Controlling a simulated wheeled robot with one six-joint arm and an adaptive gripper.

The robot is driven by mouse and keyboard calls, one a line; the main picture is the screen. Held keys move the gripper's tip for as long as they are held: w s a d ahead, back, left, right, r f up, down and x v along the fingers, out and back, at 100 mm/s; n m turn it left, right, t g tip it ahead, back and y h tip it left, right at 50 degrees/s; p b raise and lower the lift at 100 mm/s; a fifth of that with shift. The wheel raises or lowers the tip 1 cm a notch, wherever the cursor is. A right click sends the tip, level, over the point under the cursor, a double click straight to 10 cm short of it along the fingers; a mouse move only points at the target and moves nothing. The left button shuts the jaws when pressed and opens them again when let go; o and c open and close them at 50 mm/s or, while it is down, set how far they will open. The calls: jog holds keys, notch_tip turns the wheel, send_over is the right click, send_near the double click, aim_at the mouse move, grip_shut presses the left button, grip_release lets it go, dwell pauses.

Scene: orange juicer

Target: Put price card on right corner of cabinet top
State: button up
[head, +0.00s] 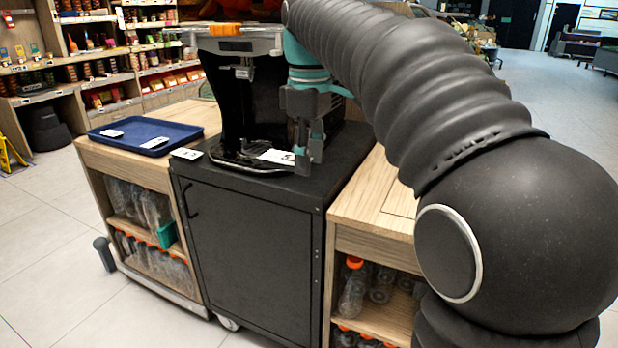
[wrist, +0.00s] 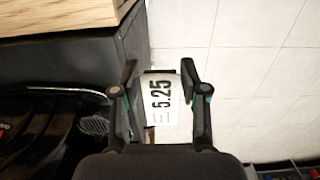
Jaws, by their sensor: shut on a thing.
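The price card (wrist: 161,100), white with "5.25" in black, is between the two fingers of my gripper (wrist: 159,72) in the wrist view. My gripper is shut on it. In the head view my gripper (head: 304,160) points down near the front right part of the black cabinet top (head: 335,155), and the white card (head: 276,156) shows at its left side. In the wrist view the card is seen mostly against the pale floor, just past the edge of the dark cabinet top (wrist: 65,62). I cannot tell whether the card touches the cabinet.
The black juicer (head: 240,95) stands on the cabinet behind my gripper. Another card (head: 186,153) lies at the cabinet's front left corner. A blue tray (head: 185,131) with two cards is on the left counter. A wooden counter (head: 372,198) adjoins on the right.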

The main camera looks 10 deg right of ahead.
send_over(324, 192)
notch_tip(324, 192, down, 7)
jog(key=shift+d+r, duration=0.1)
jog(key=shift+f+b, duration=0.45)
jog(key=shift+f, duration=1.6)
jog(key=o, duration=1.1)
jog(key=shift+f, duration=0.1)
notch_tip(324, 192, up, 12)
jog(key=p, duration=0.3)
